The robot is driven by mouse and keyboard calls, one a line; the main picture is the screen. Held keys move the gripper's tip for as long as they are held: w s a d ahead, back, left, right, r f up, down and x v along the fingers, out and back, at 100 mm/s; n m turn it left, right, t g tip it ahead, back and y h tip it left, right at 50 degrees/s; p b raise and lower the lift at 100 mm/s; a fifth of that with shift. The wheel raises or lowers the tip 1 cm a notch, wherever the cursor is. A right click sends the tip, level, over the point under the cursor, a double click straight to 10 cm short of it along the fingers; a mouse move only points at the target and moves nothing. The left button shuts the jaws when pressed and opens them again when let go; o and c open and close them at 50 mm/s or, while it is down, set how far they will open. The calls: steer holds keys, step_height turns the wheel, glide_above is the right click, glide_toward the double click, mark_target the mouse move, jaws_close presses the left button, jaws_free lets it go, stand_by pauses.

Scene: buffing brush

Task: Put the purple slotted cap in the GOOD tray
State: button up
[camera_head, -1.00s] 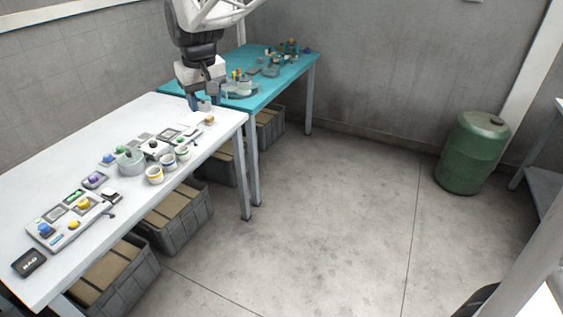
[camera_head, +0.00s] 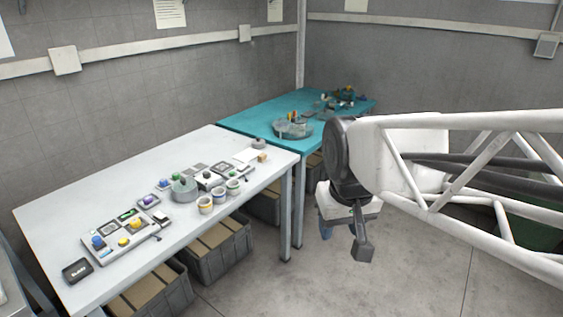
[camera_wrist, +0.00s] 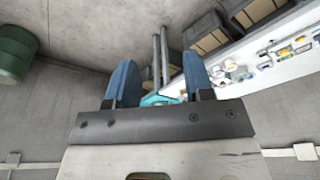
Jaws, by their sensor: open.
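A small purple piece (camera_head: 149,199), probably the slotted cap, sits in a small dark-rimmed holder on the white table in the head view. Its slot is too small to make out. A black tray or plate (camera_head: 77,270) with light lettering lies at the table's near left corner; the lettering does not read clearly as GOOD. I cannot pick out the GOOD tray. My gripper (camera_wrist: 159,82) has its blue fingers spread and nothing between them. In the head view it hangs over the floor, right of the white table and well away from the purple piece.
The white table (camera_head: 110,190) also carries a panel (camera_head: 122,236) with blue and yellow knobs, a grey round device (camera_head: 184,189) and several small cups (camera_head: 206,205). A teal table (camera_head: 255,122) with clutter adjoins behind. Grey crates (camera_head: 217,250) stand underneath. The floor in front is open.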

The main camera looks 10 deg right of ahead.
steer(key=s+d+f, duration=0.1)
steer(key=s+f, duration=0.2)
steer(key=s, duration=0.3)
steer(key=shift+d+m, duration=0.25)
steer(key=shift+m, duration=0.05)
steer(key=shift+f, duration=0.1)
stand_by(0.9)
